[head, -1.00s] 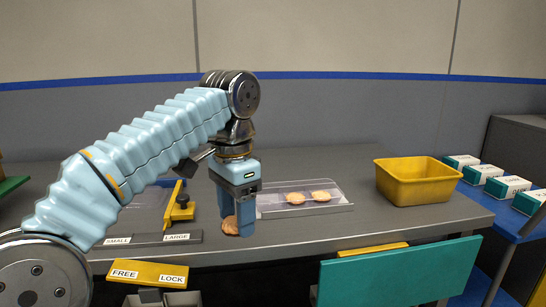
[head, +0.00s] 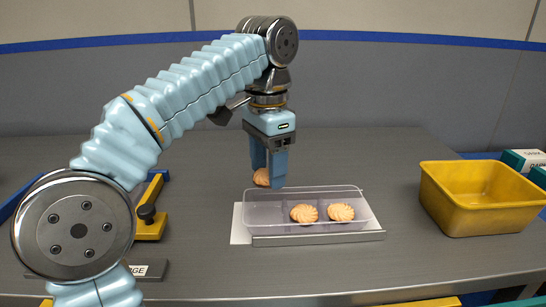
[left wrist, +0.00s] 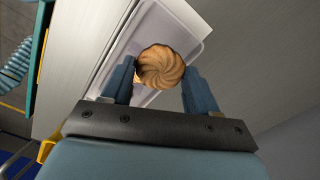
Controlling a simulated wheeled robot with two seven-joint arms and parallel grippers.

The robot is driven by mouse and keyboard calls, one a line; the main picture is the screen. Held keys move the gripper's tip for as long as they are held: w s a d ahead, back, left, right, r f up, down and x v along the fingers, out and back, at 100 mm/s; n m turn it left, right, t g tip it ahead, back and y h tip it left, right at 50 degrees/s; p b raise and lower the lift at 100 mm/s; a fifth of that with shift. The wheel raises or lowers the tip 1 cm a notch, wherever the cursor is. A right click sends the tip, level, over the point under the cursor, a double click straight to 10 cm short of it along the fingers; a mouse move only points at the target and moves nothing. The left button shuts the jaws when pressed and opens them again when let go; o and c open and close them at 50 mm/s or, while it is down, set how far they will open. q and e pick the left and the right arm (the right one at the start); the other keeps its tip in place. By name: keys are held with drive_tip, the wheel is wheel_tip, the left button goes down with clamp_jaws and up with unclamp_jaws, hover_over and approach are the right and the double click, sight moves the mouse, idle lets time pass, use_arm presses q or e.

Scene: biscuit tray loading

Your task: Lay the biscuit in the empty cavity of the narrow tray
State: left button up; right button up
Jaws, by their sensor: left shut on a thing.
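My left gripper (head: 268,171) is shut on a round, swirled biscuit (head: 261,178). It holds the biscuit above the back left part of the narrow tray. In the left wrist view the biscuit (left wrist: 160,67) sits between the two blue fingers, with part of the tray (left wrist: 186,18) behind it. The clear narrow tray (head: 262,222) lies on the table. Its middle and right cavities each hold a biscuit (head: 304,213), (head: 341,212). Its left cavity looks empty. My right gripper is not in view.
A yellow bin (head: 485,205) stands to the right of the tray. A yellow and black fixture (head: 150,215) stands at the left, partly behind my left arm. A metal strip (head: 318,239) runs along the tray's front. The table behind the tray is clear.

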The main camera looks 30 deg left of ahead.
use_arm(q)
drive_tip(key=shift+s, duration=0.1)
drive_tip(key=shift+f, duration=0.2)
drive_tip(key=b, duration=0.5)
hover_over(268, 218)
wheel_tip(268, 218, down, 7)
drive_tip(key=shift+s+r, duration=0.1)
drive_tip(key=shift+r, duration=0.05)
drive_tip(key=shift+f+b, duration=0.35)
drive_tip(key=shift+f, duration=0.35)
drive_tip(key=shift+f, duration=0.25)
drive_tip(key=o, duration=0.4)
drive_tip(key=shift+c, duration=0.2)
drive_tip(key=shift+r, duration=0.15)
